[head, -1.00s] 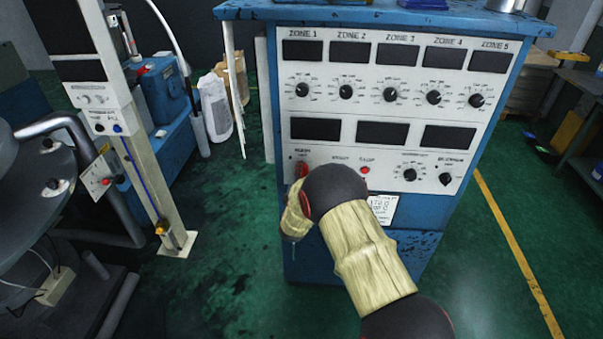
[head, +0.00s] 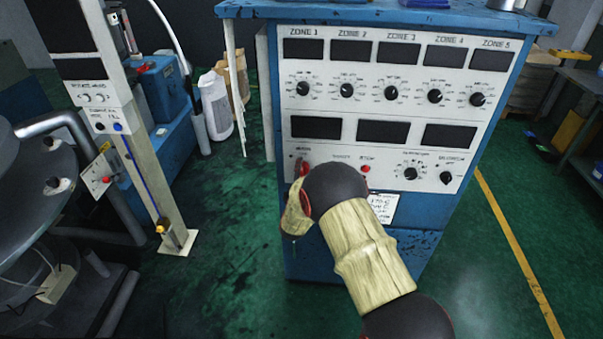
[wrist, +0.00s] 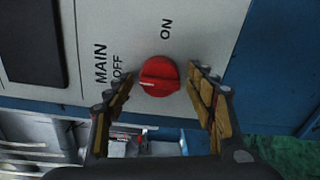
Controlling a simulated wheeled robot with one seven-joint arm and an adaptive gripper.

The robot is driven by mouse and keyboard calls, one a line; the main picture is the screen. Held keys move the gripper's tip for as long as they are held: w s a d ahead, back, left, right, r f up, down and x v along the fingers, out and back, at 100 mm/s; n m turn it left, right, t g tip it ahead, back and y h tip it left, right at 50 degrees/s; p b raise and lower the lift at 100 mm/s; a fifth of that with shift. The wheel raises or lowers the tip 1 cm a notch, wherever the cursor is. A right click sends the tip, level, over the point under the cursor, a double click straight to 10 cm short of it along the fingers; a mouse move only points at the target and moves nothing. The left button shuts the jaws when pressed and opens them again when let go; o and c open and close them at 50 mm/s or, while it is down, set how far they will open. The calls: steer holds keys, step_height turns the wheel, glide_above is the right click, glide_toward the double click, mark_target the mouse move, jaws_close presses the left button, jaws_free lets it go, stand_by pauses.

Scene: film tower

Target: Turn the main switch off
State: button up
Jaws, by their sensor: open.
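The main switch is a round red knob (wrist: 159,76) on the white panel. In the wrist view MAIN and OFF are printed to its left and ON above it. My gripper (wrist: 160,94) is open, with one padded finger on each side of the knob. A small gap shows on both sides, and depth to the panel is hard to judge.
The blue control cabinet (head: 405,218) carries zone displays and several black dials. A small red button (head: 366,169) sits right of the knob. A pale upright post (head: 150,165) and machinery stand at the left.

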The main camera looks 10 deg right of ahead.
steer(key=v, duration=1.2)
stand_by(0.3)
